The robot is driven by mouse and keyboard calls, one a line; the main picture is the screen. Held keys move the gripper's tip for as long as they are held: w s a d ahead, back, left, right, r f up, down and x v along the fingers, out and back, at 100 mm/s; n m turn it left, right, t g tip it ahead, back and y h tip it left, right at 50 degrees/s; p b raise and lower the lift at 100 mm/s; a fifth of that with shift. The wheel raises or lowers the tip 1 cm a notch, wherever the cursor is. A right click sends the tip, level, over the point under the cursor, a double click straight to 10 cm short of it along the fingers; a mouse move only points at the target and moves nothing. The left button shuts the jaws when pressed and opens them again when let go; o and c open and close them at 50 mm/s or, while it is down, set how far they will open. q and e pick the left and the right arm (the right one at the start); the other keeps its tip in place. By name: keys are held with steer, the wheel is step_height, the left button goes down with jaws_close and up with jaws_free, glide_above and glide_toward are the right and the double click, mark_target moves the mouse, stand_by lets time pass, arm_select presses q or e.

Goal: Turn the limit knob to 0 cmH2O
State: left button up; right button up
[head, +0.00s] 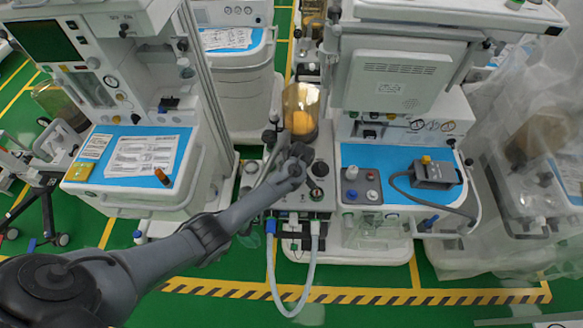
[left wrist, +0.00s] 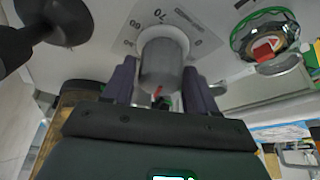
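The limit knob (left wrist: 162,62) is a grey cylinder on a pale collar. Its printed scale (left wrist: 160,16) shows 70 and other numbers partly cut off. A small red mark shows at the knob's near end; I cannot read the value it points to. In the left wrist view the two dark fingers of my left gripper (left wrist: 160,88) flank the knob, with no clear gap on either side. In the head view my left gripper (head: 299,157) is at the middle machine's front, below the amber canister, and hides the knob. My right gripper is not in view.
Beside the knob are a black round part (left wrist: 58,18) and a green-ringed dial with a red centre (left wrist: 266,44). The amber canister (head: 301,108) stands behind my gripper. A blue-topped work surface (head: 385,164) is to the right, and a looped hose (head: 290,306) hangs below.

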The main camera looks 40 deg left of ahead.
arm_select(q)
steer(key=c, duration=0.7)
